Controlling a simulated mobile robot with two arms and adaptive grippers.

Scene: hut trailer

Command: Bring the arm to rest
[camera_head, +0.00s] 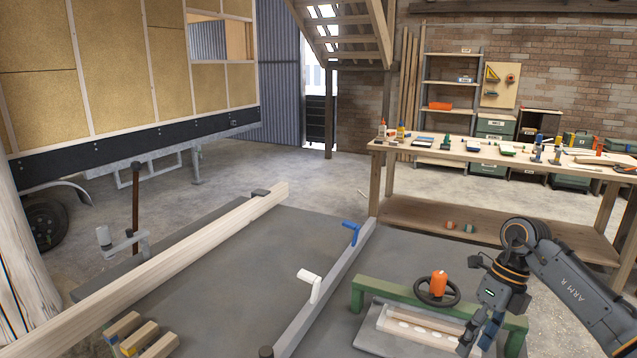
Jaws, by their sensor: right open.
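My right arm, marked "ARM R", comes in from the right edge and bends down at the wrist. My right gripper (478,335) points downward at the lower right, in front of the green frame (389,289) with its dark handwheel (437,291) and orange knob (439,283). Its fingers are apart, and I see nothing held between them. It is close to the right end of the light tray with wooden strips (420,326); I cannot tell whether they touch. My left gripper is out of view.
A grey work surface (225,285) carries a long timber beam (150,262), a metal rail with a blue handle (351,231) and a white handle (310,285), and wooden blocks (135,335). A tool-covered bench (460,152) stands behind; open floor lies between.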

